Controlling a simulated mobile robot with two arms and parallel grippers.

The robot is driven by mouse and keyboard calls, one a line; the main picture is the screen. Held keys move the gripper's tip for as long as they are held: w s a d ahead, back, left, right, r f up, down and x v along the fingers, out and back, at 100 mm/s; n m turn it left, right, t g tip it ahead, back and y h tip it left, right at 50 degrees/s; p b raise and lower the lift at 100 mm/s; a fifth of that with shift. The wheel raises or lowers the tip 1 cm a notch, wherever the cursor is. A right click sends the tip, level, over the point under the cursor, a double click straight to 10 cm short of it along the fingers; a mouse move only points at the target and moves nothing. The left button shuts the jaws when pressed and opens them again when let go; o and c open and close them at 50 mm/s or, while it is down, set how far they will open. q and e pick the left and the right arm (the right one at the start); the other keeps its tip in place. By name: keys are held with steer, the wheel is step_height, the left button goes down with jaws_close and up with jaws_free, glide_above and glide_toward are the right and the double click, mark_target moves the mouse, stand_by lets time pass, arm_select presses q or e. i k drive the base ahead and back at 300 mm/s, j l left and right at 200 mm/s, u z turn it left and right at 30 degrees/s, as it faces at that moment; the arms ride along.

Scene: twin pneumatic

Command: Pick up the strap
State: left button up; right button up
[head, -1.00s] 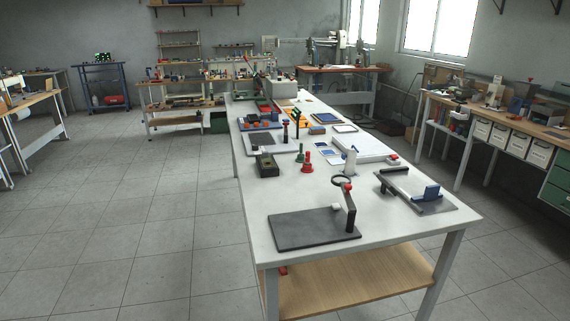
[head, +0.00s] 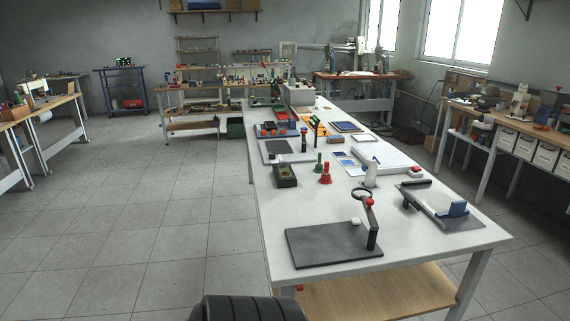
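I cannot make out a strap for sure in the head view. The long white workbench (head: 405,240) stands ahead of me with many small items on it, and the strap may be too small to tell among them. Neither of my grippers shows. A dark, ribbed, rounded shape (head: 248,309) shows at the bottom edge; I cannot tell whether it is part of me.
On the bench are a dark plate with a ring stand (head: 333,243), a grey plate with a blue block (head: 457,209), red (head: 326,176) and green (head: 318,165) handled pieces and a black box (head: 285,176). Open tiled floor (head: 160,220) lies left.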

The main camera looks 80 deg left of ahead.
mark_target(283, 169)
steer(key=k+j, duration=0.1)
steer(key=j, duration=1.05)
steer(key=k+j, duration=0.15)
steer(key=j, duration=1)
steer(key=k+j, duration=0.15)
steer(key=j, duration=1)
steer(key=k+z, duration=0.05)
